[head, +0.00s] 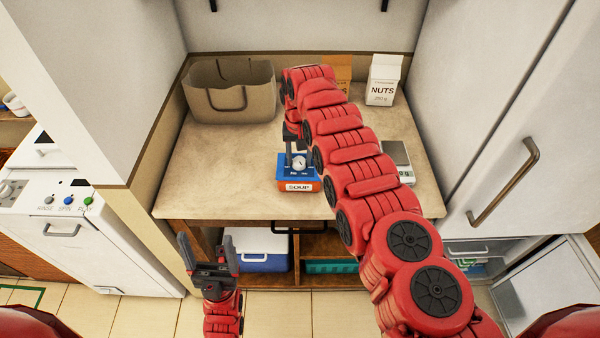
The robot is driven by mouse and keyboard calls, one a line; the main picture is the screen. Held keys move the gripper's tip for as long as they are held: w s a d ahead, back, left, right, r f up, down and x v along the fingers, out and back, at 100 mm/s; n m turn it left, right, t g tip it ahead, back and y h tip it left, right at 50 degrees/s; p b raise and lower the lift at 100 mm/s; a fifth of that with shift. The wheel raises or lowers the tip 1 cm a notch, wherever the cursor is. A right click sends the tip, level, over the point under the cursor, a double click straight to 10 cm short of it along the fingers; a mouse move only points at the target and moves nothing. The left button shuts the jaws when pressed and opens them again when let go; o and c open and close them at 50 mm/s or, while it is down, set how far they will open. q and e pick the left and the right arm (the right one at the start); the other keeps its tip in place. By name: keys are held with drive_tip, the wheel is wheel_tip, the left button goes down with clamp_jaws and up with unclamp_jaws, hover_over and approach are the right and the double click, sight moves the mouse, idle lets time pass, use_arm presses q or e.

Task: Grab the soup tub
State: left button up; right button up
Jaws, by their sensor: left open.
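The soup tub (299,186) stands on the wooden counter (215,165), near the middle of its front half. It has a blue top, an orange lower part and a white "SOUP" label. My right gripper (298,153) points down at the top of the tub, with its dark fingers by a small round white part there. I cannot tell whether the fingers touch or grip it. My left gripper (208,252) is open and empty, in front of and below the counter edge, left of the tub.
A beige bag (230,95) stands at the back left. A white nuts carton (383,82) and an orange box (343,70) are at the back. A scale-like device (398,160) lies to the right, partly behind my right arm. A blue and white cooler (257,250) sits below.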

clamp_jaws()
drive_tip(key=shift+r, duration=0.15)
idle(0.4)
